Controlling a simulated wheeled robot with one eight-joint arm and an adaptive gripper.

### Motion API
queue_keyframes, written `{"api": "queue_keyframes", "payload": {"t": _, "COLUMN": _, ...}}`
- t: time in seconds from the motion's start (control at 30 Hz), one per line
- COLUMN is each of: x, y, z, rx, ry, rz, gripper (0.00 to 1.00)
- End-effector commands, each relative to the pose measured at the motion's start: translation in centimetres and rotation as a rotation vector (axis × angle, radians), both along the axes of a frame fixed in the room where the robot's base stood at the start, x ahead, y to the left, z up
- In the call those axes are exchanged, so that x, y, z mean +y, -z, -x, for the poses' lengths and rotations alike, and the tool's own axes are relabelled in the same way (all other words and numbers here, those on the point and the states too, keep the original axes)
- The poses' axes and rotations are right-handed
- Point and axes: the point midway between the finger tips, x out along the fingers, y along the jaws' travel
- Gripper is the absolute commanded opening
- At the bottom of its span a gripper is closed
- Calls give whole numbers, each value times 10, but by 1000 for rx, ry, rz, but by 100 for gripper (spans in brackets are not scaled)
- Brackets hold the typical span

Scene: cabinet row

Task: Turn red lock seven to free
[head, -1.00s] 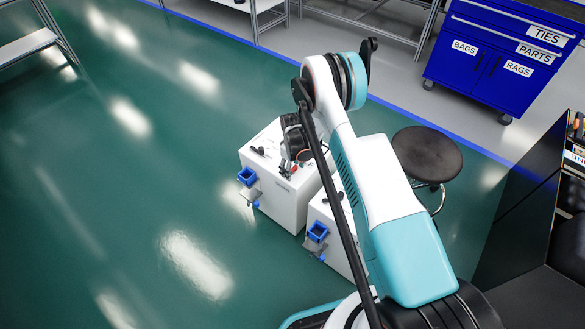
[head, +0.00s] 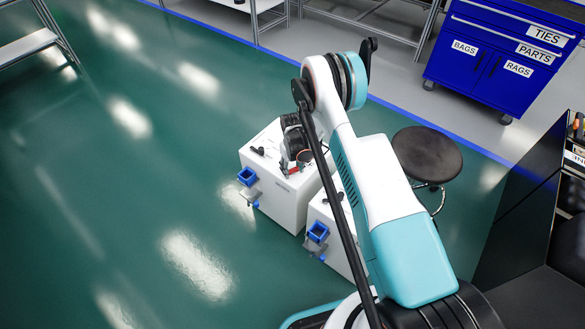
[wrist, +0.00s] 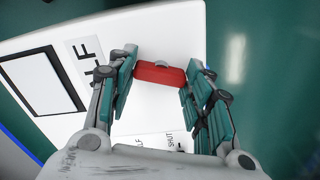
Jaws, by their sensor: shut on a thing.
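A red lock handle (wrist: 160,73) shows in the wrist view, a short bar set on a white panel (wrist: 180,32). My gripper (wrist: 162,78) is shut on the bar, with one finger at each end. Lettering is printed beside it, partly hidden: one label ends in "LF", and another (wrist: 172,143) near my palm reads "SHUT". No number seven is readable. My arm partly covers this spot.
A second white box (head: 325,248) stands nearer, partly behind my arm. Each box has a blue open holder on its side (head: 247,176). A round stool (head: 427,154) stands to the right, and a blue cabinet (head: 497,62) is at the back. The green floor at left is clear.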

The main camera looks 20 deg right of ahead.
Motion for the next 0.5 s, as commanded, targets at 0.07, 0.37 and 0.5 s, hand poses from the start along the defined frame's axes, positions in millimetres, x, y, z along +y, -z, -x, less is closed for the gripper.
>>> {"api": "queue_keyframes", "payload": {"t": 0.07, "x": 0, "y": 0, "z": 0, "rx": 0, "ry": 71, "rz": 0, "gripper": 23}}
{"api": "queue_keyframes", "payload": {"t": 0.37, "x": 0, "y": 0, "z": 0, "rx": 0, "ry": 357, "rz": 0, "gripper": 23}}
{"api": "queue_keyframes", "payload": {"t": 0.5, "x": 0, "y": 0, "z": 0, "rx": 0, "ry": 489, "rz": 0, "gripper": 23}}
